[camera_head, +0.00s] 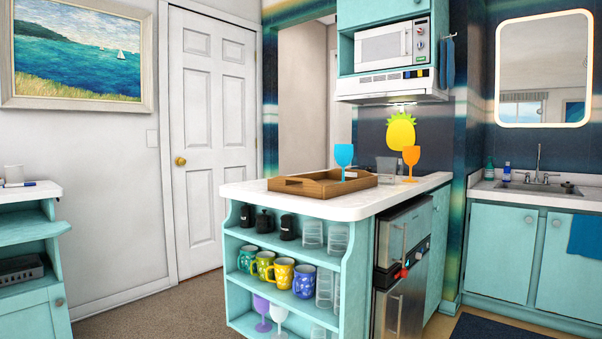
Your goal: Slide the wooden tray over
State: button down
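The wooden tray (291,186) is a shallow brown rectangle with raised walls and a cut-out handle. It lies flat on the white top of the kitchenette counter (250,197), near the middle and left of that top. A blue goblet (344,155) shows at the tray's far right part; I cannot tell whether it stands in the tray or behind it. My gripper and arm are not in view.
An orange goblet (411,159) and a clear container (387,171) stand on the counter right of the tray. Shelves below hold several mugs, such as a yellow mug (281,272). Open carpet (165,313) lies left of the counter. A teal cabinet (30,258) stands at far left.

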aim_at(319, 186)
jog(key=i+j, duration=0.15)
jog(key=j, duration=0.2)
jog(key=i+j+z, duration=0.1)
jog(key=j, duration=0.25)
jog(key=i+j, duration=0.2)
jog(key=j, duration=0.2)
jog(key=i+j+z, duration=0.15)
jog(key=j, duration=0.2)
jog(key=i+j, duration=0.1)
jog(key=j, duration=0.25)
jog(key=i+j+z, duration=0.1)
jog(key=j, duration=0.3)
jog(key=i+j, duration=0.1)
jog(key=j, duration=0.3)
